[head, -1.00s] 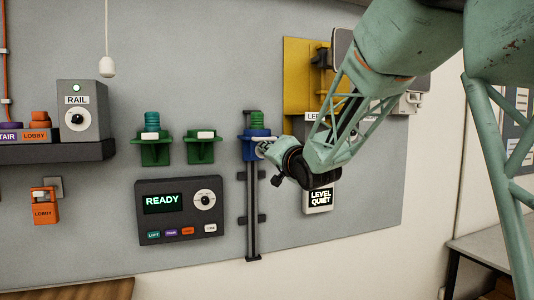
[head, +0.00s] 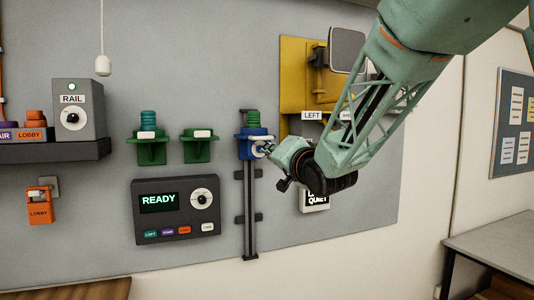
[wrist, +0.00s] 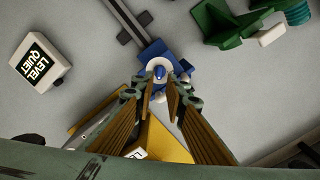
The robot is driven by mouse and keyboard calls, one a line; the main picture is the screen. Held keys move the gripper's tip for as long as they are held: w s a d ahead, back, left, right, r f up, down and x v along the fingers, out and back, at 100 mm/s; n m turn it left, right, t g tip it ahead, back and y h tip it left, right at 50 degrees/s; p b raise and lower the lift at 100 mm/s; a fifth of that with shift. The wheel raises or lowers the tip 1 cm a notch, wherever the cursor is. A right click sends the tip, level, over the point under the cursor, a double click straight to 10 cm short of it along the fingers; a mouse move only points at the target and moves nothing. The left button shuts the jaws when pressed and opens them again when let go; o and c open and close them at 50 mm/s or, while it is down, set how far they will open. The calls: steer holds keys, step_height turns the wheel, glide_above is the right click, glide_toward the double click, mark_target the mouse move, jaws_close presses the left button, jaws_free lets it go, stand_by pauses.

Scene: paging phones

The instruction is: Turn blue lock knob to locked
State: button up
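The blue lock knob (wrist: 160,71) sits on a round white dial on the blue carriage (head: 251,144), which is mounted on a dark vertical rail. In the wrist view, my gripper (wrist: 160,88) points straight at the knob, with one finger on each side of the line to it. A gap shows between the two fingertips, and nothing is gripped. The tips are very close to the dial; I cannot tell whether they touch it. In the head view, my gripper (head: 268,149) reaches the carriage from the right and covers part of the dial.
A yellow plate (head: 294,70) and a LEVEL QUIET box (wrist: 40,64) are near my arm.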

steer(key=shift+v, duration=2.8)
steer(key=shift+d, duration=0.1)
steer(key=s+d+f+n+g+h, duration=0.1)
steer(key=s+d+f+g+h, duration=0.3)
steer(key=s+d, duration=0.65)
steer(key=s+d+f+g+h, duration=0.25)
steer(key=s+d+f, duration=0.45)
steer(key=s, duration=0.6)
steer(key=s+d+f+n+g, duration=0.1)
steer(key=s+f+g, duration=0.1)
steer(key=s, duration=0.9)
steer(key=s+d+f+n+g, duration=0.1)
steer(key=s+f, duration=0.4)
steer(key=s, duration=0.6)
steer(key=s+d+f+n+g, duration=0.1)
steer(key=s+d+f+g, duration=0.1)
steer(key=s, duration=0.9)
steer(key=shift+s+d+f+g+h, duration=0.2)
steer(key=shift+d+f+g+h, duration=0.25)
steer(key=shift+f, duration=0.2)
